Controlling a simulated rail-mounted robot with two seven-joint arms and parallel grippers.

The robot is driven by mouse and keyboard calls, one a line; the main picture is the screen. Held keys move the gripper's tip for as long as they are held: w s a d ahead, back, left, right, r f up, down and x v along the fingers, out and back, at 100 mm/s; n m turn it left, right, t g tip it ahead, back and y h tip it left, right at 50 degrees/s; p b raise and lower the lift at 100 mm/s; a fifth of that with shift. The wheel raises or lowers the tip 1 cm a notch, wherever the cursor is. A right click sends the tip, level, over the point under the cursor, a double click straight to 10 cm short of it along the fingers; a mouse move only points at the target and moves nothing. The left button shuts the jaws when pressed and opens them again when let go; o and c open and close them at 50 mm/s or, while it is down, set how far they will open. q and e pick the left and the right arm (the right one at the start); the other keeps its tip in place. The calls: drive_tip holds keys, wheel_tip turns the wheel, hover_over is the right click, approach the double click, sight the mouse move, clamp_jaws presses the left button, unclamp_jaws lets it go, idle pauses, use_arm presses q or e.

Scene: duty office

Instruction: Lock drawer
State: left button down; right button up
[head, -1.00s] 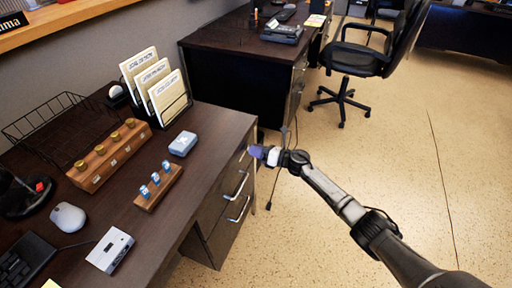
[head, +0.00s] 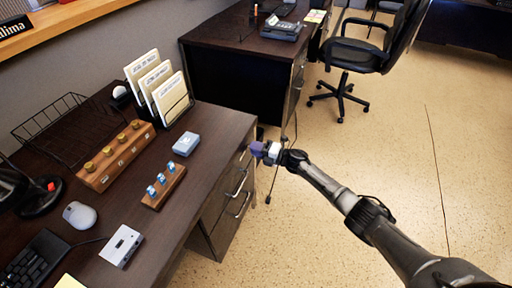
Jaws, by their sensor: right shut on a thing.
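The desk drawers (head: 224,207) sit under the right end of the near brown desk, with silver handles on their fronts. They look closed. My right gripper (head: 258,148) is at the upper part of the drawer front, just above the top handle (head: 238,183). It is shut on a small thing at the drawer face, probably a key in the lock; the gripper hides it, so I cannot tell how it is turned. My left gripper is not in view.
On the desktop are a wooden block with brass knobs (head: 118,154), a small rack with blue-topped pieces (head: 163,187), a blue-grey box (head: 186,144), a file holder (head: 160,85), a mouse (head: 80,215) and a cassette-like box (head: 121,246). An office chair (head: 352,60) stands behind. The floor at right is clear.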

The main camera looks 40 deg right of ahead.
drive_tip(key=shift+m, duration=0.6)
drive_tip(key=o, duration=0.9)
drive_tip(key=shift+p+v, duration=2.55)
drive_tip(key=shift+v, duration=4.4)
